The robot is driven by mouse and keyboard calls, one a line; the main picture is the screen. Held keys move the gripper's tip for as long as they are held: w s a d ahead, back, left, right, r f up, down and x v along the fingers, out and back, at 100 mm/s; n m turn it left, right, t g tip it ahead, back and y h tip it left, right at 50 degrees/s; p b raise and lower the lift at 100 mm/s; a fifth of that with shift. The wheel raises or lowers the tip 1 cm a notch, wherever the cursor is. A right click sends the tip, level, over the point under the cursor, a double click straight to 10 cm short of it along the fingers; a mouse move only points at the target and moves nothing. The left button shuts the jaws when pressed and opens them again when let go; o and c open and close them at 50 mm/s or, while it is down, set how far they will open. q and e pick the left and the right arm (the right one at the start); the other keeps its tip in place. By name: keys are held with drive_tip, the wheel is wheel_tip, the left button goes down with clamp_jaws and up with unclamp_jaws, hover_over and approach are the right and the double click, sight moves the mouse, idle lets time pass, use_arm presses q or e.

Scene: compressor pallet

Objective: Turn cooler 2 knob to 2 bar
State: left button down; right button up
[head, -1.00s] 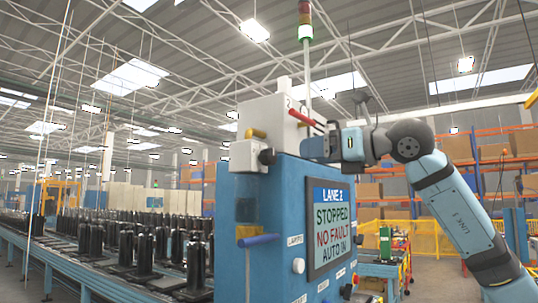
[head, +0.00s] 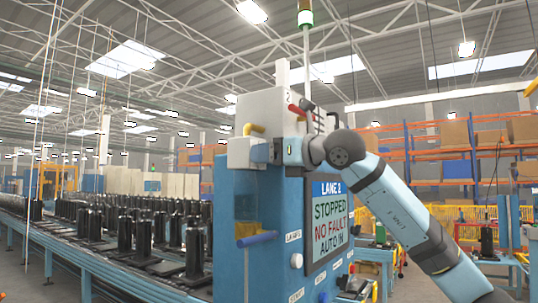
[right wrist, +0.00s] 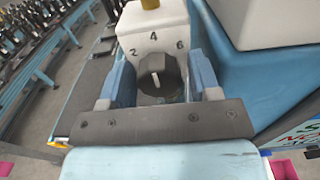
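The black cooler knob (right wrist: 160,72) sits on the front of a white box (right wrist: 150,22) in the right wrist view. Its white pointer line stands nearly upright, toward the 4; the numbers 2, 4 and 6 are printed around it. My right gripper (right wrist: 161,84) has one blue finger on each side of the knob, with narrow gaps showing, so it looks open around it. In the head view the right gripper (head: 277,151) is at the side of the white box (head: 244,153), and its fingers mostly hide the knob. My left gripper is not in view.
A yellow pipe (head: 254,129) and a red handle (head: 297,112) are close above. A conveyor (head: 75,251) with black parts runs on the left.

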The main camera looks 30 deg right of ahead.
drive_tip(key=c, duration=0.7)
drive_tip(key=shift+o, duration=0.2)
drive_tip(key=shift+n, duration=0.5)
drive_tip(key=shift+n+b, duration=0.6)
drive_tip(key=shift+n, duration=1.3)
drive_tip(key=n, duration=0.3)
drive_tip(key=shift+n+b, duration=0.3)
drive_tip(key=shift+b, duration=0.1)
drive_tip(key=shift+d+r+n, duration=0.1)
drive_tip(key=shift+n, duration=1.7)
